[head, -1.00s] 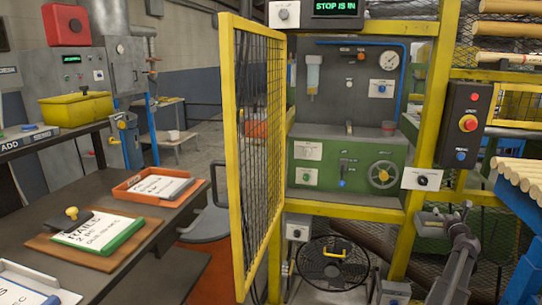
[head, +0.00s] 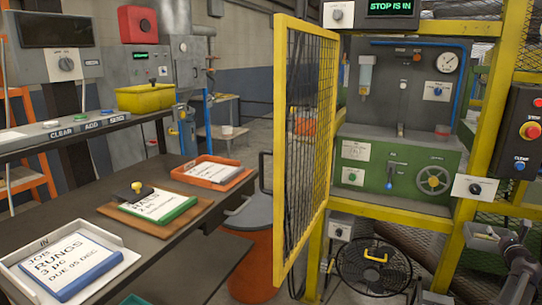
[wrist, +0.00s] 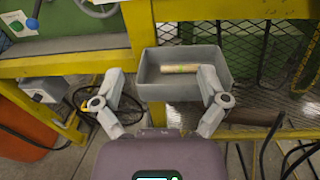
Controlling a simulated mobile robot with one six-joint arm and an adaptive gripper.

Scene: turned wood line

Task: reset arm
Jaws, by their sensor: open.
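My gripper (wrist: 158,105) is open and empty in the wrist view, its two fingers spread apart. Beyond the fingertips, a grey bin (wrist: 185,95) holds a short pale wooden piece (wrist: 181,68) with a greenish mark. I cannot tell whether the fingers touch the bin. In the head view, part of my arm (head: 520,265) shows at the lower right edge, and the fingertips are not clear there.
A yellow mesh gate (head: 305,150) stands open beside the green machine (head: 375,170). A black fan (head: 372,268) sits below it. A dark bench (head: 185,222) with job trays is at left. A control box (head: 522,130) hangs at right.

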